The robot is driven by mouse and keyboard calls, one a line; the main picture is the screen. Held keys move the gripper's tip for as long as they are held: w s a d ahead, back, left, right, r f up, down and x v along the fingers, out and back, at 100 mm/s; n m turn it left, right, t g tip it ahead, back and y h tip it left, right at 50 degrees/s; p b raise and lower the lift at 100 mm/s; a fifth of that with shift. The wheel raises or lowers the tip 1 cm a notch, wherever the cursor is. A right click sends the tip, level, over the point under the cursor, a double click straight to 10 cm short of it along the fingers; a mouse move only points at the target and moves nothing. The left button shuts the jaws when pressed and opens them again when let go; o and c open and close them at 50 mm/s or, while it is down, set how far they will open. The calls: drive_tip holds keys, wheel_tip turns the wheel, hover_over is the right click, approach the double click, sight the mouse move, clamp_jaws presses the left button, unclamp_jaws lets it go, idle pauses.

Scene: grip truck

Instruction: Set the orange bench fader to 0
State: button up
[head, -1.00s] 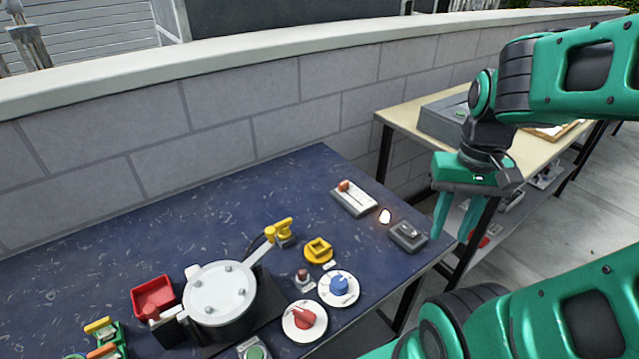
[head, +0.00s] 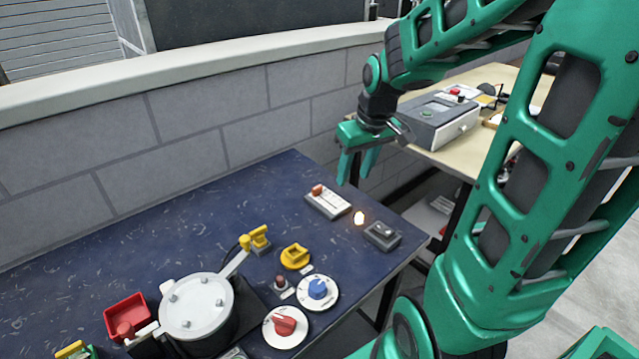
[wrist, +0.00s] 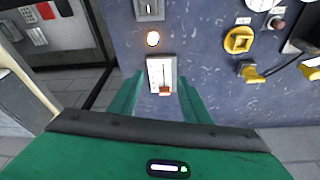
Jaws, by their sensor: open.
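The bench fader is a small pale box (head: 331,203) near the far right edge of the blue bench, with an orange knob (head: 317,190) at its far left end. In the wrist view the fader box (wrist: 157,72) lies ahead between my fingers, and its orange knob (wrist: 165,91) is at the end nearest my gripper. My gripper (head: 358,180) is open and empty, held above and beyond the fader, apart from it. Its fingers also show in the wrist view (wrist: 158,103). The scale marks are too small to read.
A lit lamp (head: 359,218) and a grey switch box (head: 382,235) stand right of the fader. A yellow fitting (head: 295,256), blue dial (head: 318,290), red dial (head: 284,325) and lidded pot (head: 197,305) are nearer. A block wall runs behind the bench.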

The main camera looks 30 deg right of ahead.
sight(317, 187)
drive_tip(key=w+a+f+n+t, duration=0.1)
drive_tip(key=w+a+n, duration=0.1)
drive_tip(key=w, duration=0.7)
drive_tip(key=shift+t+y, duration=0.3)
drive_tip(key=shift+y, duration=0.1)
drive_tip(key=x, duration=1.1)
drive_tip(key=shift+s+d, duration=0.1)
drive_tip(key=shift+d, duration=0.1)
